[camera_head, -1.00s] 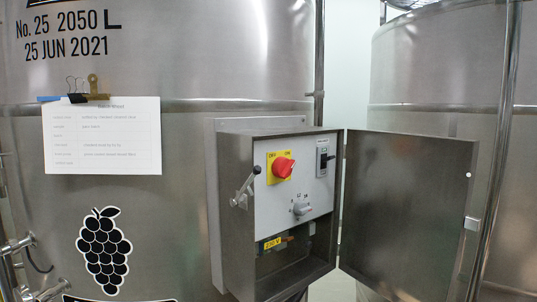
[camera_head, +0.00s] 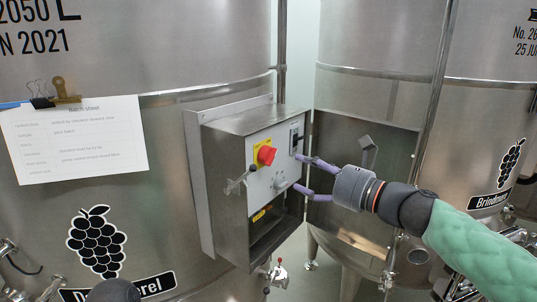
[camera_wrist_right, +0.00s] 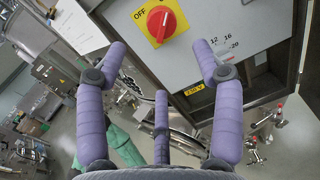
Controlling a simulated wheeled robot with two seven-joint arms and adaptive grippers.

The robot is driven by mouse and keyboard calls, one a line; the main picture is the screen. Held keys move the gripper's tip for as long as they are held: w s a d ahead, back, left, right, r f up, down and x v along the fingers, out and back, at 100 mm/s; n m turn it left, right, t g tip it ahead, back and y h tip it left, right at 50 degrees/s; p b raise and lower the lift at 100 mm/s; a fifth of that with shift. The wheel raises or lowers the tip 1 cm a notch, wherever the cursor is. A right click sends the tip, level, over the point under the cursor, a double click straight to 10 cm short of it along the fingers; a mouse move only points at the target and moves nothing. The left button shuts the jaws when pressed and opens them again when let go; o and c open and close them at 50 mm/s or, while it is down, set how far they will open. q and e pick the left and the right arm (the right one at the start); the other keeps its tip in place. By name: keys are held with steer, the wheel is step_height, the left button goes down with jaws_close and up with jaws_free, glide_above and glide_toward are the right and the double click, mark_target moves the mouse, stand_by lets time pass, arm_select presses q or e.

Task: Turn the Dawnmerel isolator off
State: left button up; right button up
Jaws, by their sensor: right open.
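The isolator is a red rotary knob on a yellow plate (camera_head: 266,155), on the grey panel of an open steel box (camera_head: 226,195) fixed to the left vat. That vat's nameplate (camera_head: 150,285) is partly hidden and ends in "erel". In the wrist view the knob (camera_wrist_right: 161,23) is at the top, with OFF at its upper left; its exact setting is hard to tell. My right gripper (camera_head: 299,174) is open and empty, right of the knob, its purple fingers pointing at the panel. In the wrist view its fingertips (camera_wrist_right: 160,48) are spread either side below the knob, apart from it.
The box's door (camera_head: 340,140) hangs open on the right, behind my right gripper. A black breaker (camera_head: 295,138) and a grey selector (camera_head: 280,181) share the panel. A latch handle (camera_head: 238,181) sticks out at the box's left edge. A second vat (camera_head: 385,50) stands right.

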mark_target(273, 159)
steer(key=p+x, duration=0.2)
steer(key=x, duration=0.8)
steer(key=shift+w+a+f, duration=0.15)
steer(key=shift+w, duration=0.05)
steer(key=shift+c, duration=0.3)
steer(key=c, duration=1)
steer(key=shift+f, duration=0.1)
steer(key=shift+c, duration=0.5)
